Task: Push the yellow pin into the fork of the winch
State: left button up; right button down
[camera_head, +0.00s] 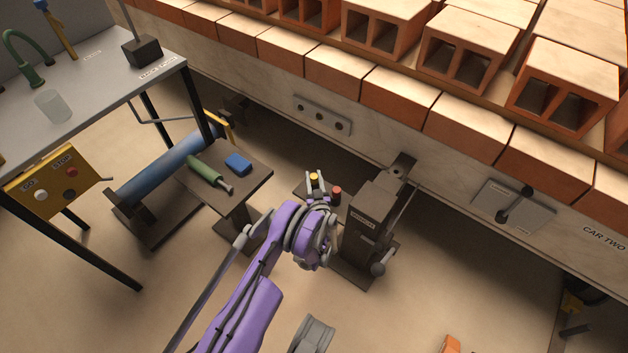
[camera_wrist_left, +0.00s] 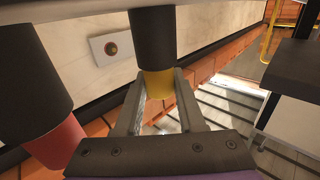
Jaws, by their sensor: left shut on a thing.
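The yellow pin (camera_head: 313,177) stands at the fork side of the dark winch (camera_head: 372,212). My left gripper (camera_head: 319,185) reaches it from below in the head view and is shut on it. In the left wrist view the yellow end of the pin (camera_wrist_left: 159,84) is between the two fingers (camera_wrist_left: 158,112), with a black cylinder beyond it. A red pin (camera_head: 337,192) stands close to the right of the yellow one; it shows at the left in the wrist view (camera_wrist_left: 56,143). The fork is hidden, so I cannot tell how deep the pin sits.
A small dark stand (camera_head: 235,190) holds a green-handled tool (camera_head: 208,172) and a blue block (camera_head: 238,164). The brick car (camera_head: 400,125) runs behind the winch. A workbench (camera_head: 90,85) with a yellow GO/STOP box (camera_head: 55,182) is at left.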

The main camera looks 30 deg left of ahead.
pick_arm(q)
grip_shut()
